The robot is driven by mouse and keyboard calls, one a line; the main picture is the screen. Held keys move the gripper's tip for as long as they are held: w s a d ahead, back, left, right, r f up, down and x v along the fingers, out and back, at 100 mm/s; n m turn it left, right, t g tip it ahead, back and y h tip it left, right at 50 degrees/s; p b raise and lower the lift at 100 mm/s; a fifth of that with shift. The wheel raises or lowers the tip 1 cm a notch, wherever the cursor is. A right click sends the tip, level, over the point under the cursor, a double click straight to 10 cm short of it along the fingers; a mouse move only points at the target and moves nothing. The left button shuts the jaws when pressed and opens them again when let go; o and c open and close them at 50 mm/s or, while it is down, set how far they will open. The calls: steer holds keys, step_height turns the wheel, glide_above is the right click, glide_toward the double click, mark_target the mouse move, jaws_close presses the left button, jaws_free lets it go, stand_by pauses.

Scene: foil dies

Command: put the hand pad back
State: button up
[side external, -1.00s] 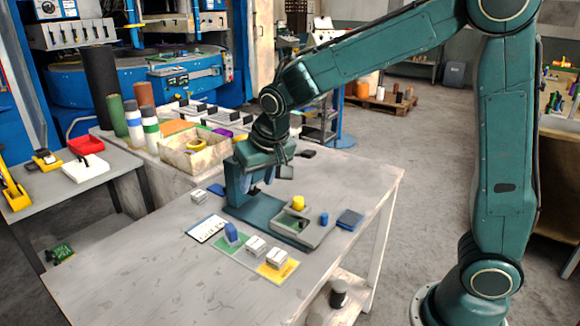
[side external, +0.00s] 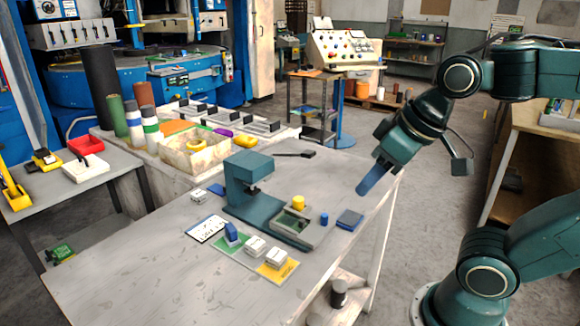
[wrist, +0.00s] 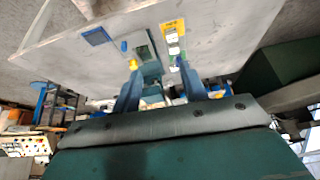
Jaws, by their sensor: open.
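A teal press (side external: 250,185) stands mid-table. A grey tray (side external: 311,236) is at its right, with a yellow cylinder (side external: 298,202) and small blue cylinder (side external: 324,218) at its far side. A blue block (side external: 232,233) stands on a green card (side external: 231,247). My gripper (side external: 364,190) is open and empty above the table's right edge, clear of everything.
White blocks (side external: 255,246) stand near the green card and on a yellow card (side external: 283,273). A white card (side external: 206,228) lies left of them. A bin (side external: 198,160) and rolls stand behind.

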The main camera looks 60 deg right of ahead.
steer(key=shift+s+f, duration=0.25)
steer(key=shift+s, duration=0.9)
